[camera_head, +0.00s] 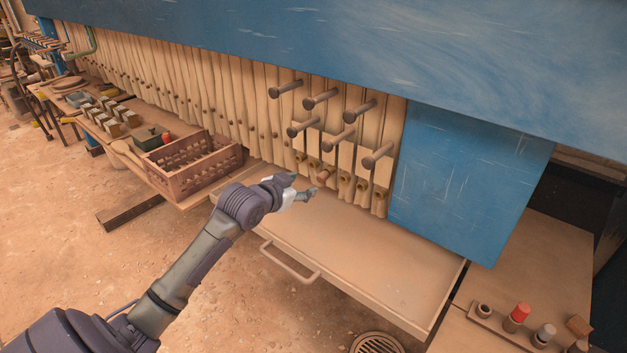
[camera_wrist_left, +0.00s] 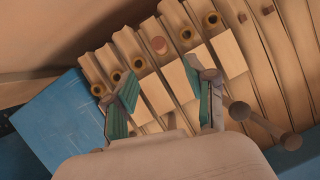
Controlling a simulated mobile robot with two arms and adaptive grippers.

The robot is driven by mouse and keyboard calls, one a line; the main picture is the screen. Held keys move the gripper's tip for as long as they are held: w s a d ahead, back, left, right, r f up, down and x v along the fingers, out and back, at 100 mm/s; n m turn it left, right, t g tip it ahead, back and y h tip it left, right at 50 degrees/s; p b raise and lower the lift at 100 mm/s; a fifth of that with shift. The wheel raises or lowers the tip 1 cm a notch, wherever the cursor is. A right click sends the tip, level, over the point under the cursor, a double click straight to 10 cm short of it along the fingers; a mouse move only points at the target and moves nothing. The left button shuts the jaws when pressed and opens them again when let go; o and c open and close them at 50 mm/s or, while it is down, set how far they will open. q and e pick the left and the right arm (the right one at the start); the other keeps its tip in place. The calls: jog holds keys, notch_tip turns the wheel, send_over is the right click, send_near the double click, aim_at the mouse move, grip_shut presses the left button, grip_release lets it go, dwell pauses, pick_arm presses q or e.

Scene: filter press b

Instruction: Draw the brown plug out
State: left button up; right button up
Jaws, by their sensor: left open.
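The brown plug (camera_head: 323,175) is reddish-brown and sits in the row of dark-ringed holes along the lower ends of the pale filter plates. In the left wrist view its round end (camera_wrist_left: 159,45) shows between open holes on either side. My left gripper (camera_head: 304,185) is open and empty, just to the left of the plug in the head view. In the left wrist view its two green-lined fingers (camera_wrist_left: 162,74) point toward the plug, which shows beyond and between the tips. I see no contact. My right gripper is not in view.
Several dark rods (camera_head: 338,137) stick out above the hole row. A blue panel (camera_head: 455,180) stands to the right. A tray with a handle (camera_head: 365,265) lies below. A brown crate (camera_head: 190,172) is at left, and a holder with a red-topped piece (camera_head: 517,315) is at lower right.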

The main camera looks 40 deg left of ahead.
aim_at(320, 178)
pick_arm(q)
jog(key=x, duration=1.1)
grip_shut()
